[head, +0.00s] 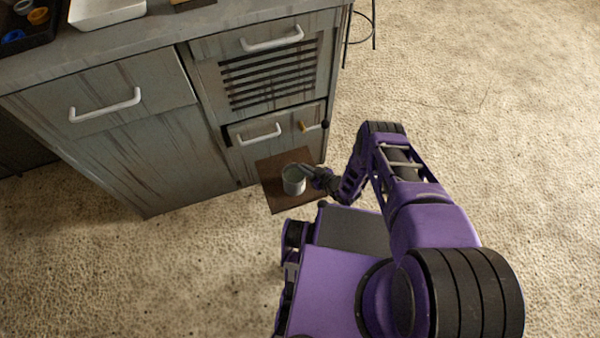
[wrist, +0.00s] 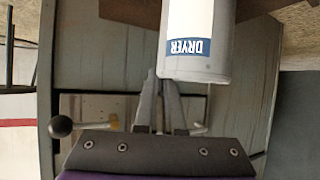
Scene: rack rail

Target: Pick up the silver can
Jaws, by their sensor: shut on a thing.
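The silver can (head: 293,184) appears upright over a brown board in the head view. In the wrist view the can (wrist: 200,50) shows upside down, with a white and blue label reading "DRYER", and is cut off by the top edge. My gripper (head: 309,172) reaches it from the right in the head view. In the wrist view my gripper's fingers (wrist: 161,82) are close together at the can's edge and shut on it. Where the tips meet the can is partly hidden. I cannot tell whether the can touches the board.
The brown board (head: 275,200) lies before a grey wooden cabinet (head: 140,165) with white handles. A dark-knobbed rod (head: 317,126) juts from the lower drawer (head: 262,138) near my arm. A white tray (head: 105,10) stands on the countertop. Carpet (head: 420,90) to the right is mostly clear.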

